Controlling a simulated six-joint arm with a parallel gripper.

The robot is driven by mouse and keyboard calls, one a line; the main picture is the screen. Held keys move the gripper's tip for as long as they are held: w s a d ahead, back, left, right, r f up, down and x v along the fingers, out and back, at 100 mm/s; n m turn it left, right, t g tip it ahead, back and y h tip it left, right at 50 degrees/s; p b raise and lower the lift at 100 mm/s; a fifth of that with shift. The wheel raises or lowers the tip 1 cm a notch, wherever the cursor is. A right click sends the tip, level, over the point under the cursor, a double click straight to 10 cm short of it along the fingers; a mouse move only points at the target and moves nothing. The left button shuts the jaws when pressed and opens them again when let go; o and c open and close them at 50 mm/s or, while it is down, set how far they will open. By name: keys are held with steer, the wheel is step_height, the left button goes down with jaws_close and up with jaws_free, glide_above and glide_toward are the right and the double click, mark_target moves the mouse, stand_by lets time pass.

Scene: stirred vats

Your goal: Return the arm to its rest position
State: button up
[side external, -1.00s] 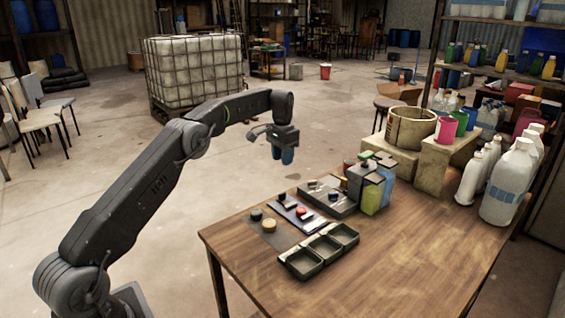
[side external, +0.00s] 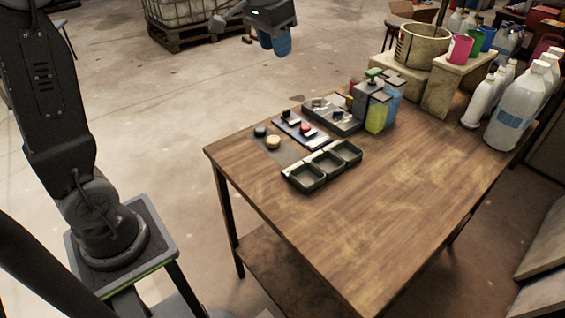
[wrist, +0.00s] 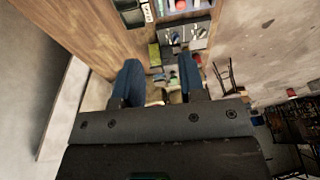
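My gripper (side external: 272,42) hangs at the top of the side view, fingers pointing down. It is in the air beyond the far left part of the wooden table (side external: 350,225), clear of everything. In the wrist view my gripper (wrist: 160,82) shows two blue fingers spread apart with nothing between them. My lower arm rises steeply at the left of the side view. The middle of the arm is out of frame.
The table holds a dark three-compartment tray (side external: 322,172), panels with knobs (side external: 300,130), a yellow-green vat (side external: 376,113) and a blue vat (side external: 394,100). White jugs (side external: 512,108) and a round tub (side external: 423,46) stand behind. Floor left of the table is clear.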

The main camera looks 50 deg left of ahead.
steer(key=s+d+f+t, duration=0.1)
steer(key=s+d+f, duration=0.1)
steer(key=s, duration=0.5)
steer(key=s+d+f, duration=0.2)
steer(key=s+d, duration=0.1)
steer(key=s, duration=0.4)
steer(key=s+d+f+t, duration=0.1)
steer(key=s+d+f, duration=0.1)
steer(key=s, duration=0.6)
steer(key=shift+d+f+t+h, duration=0.25)
steer(key=shift+f+t+h, duration=0.05)
